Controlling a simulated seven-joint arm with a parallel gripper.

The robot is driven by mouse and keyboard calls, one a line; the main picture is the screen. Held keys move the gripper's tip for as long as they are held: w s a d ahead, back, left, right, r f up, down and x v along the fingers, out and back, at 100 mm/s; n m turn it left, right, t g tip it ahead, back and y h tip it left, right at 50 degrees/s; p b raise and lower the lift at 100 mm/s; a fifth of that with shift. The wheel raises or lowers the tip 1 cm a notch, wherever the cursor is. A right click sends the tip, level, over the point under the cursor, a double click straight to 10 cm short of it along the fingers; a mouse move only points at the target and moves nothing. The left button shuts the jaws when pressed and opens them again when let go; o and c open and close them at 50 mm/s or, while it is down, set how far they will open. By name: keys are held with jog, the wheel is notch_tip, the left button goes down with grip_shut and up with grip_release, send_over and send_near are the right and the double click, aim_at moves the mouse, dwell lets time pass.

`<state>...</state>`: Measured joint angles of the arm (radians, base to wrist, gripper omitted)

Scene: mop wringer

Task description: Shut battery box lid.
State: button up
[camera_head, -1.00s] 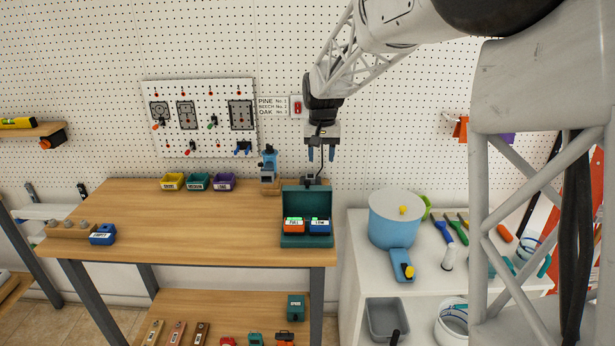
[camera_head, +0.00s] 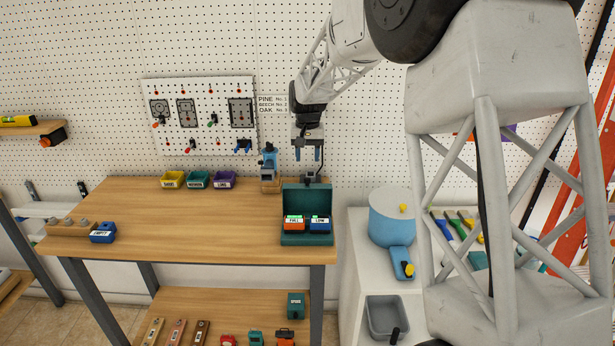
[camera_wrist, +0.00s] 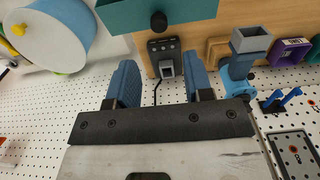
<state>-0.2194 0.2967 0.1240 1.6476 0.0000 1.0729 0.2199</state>
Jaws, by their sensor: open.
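The teal battery box (camera_head: 306,239) stands at the right end of the workbench, its lid (camera_head: 305,197) raised upright at the back. Inside it sit an orange battery (camera_head: 294,223) and a blue battery (camera_head: 319,224), side by side. My gripper (camera_head: 308,157) is open and empty, pointing down above and behind the raised lid. In the wrist view the open fingers (camera_wrist: 160,88) show with nothing between them. The back of the lid (camera_wrist: 190,10) shows at the top edge there, with a dark round knob (camera_wrist: 158,22) in front of it. The fingers are apart from the lid.
A small dark device (camera_head: 313,178) stands just behind the box, and a blue tool on a stand (camera_head: 269,168) is left of it. Yellow, teal and purple bins (camera_head: 198,181) line the bench back. A blue pot (camera_head: 392,220) is on the white cabinet to the right. The bench middle is clear.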

send_over(307, 197)
jog(key=shift+w+f, duration=0.15)
jog(key=shift+f, duration=1.75)
jog(key=shift+w+f, duration=0.1)
jog(key=shift+f, duration=1.75)
jog(key=shift+c, duration=0.3)
jog(key=shift+d, duration=0.1)
grip_shut()
